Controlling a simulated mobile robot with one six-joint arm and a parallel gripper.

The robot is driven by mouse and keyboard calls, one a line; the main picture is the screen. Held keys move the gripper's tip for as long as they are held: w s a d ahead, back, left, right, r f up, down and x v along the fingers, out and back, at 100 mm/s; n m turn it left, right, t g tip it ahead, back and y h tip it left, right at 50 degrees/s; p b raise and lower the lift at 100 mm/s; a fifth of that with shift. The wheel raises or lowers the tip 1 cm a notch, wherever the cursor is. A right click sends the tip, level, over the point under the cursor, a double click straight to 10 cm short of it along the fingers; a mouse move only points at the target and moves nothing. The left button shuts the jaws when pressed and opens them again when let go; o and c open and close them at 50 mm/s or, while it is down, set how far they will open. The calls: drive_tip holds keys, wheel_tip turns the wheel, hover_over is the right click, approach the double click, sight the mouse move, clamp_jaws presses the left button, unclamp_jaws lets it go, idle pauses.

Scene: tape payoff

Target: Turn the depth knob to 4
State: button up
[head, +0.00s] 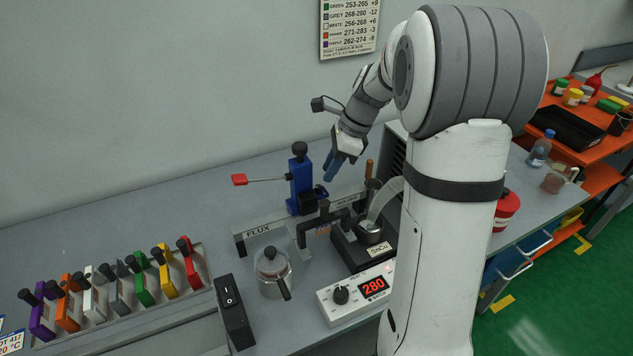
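No label reading depth is legible, so I cannot tell for certain which knob is the depth knob. A blue upright device (301,184) on the bench has a black knob (299,149) on top and a lever with a red handle (239,179) to the left. A smaller dark round part (320,192) is low on its right side. A white control box (357,292) has another black knob (340,293) and a red display reading 280. My gripper (331,174), with blue fingers, is in the air just right of the blue device, pointing down. Its finger gap is not clear.
A metal pot (271,272) stands in front of the FLUX bar (258,231). A solder pot labelled SnCu (369,232) is right of it. Several coloured clamps (145,287) line a rack at left. A black switch box (232,312) stands near the front.

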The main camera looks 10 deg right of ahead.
sight(320, 187)
drive_tip(key=x, duration=0.5)
